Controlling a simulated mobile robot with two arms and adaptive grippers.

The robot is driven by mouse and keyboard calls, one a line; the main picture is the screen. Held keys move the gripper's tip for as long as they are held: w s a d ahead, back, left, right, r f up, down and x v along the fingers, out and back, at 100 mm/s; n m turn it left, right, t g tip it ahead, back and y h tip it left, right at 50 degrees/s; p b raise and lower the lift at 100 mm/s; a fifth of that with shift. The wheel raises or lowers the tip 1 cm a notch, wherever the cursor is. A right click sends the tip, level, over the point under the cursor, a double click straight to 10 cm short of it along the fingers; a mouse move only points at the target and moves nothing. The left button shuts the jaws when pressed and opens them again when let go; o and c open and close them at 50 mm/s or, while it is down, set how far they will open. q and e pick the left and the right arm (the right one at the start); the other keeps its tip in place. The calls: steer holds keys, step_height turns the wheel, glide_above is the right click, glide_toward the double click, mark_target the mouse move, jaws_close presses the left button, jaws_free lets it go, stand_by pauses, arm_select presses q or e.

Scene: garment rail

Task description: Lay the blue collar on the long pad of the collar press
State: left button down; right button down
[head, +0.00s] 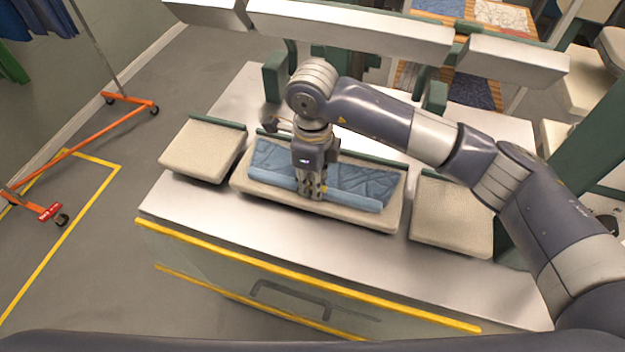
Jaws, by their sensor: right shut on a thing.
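The blue collar (355,185) lies along the long middle pad (378,218) of the collar press, with its lighter blue band towards the front edge. My right gripper (311,193) points down from above and is shut on the collar near the middle of its front band. The gripper hides a small part of the collar there. The collar appears to rest on the pad, though I cannot tell whether the gripped part touches it. My left gripper is not in view.
Short pads stand left (203,150) and right (450,215) of the long pad. Raised press heads (350,27) hang behind, above the metal table (190,205). A yellow strip (290,272) runs along its front. An orange garment rail (95,135) stands at left on open floor.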

steer(key=shift+f, duration=0.15)
steer(key=c, duration=1.4)
jaws_free()
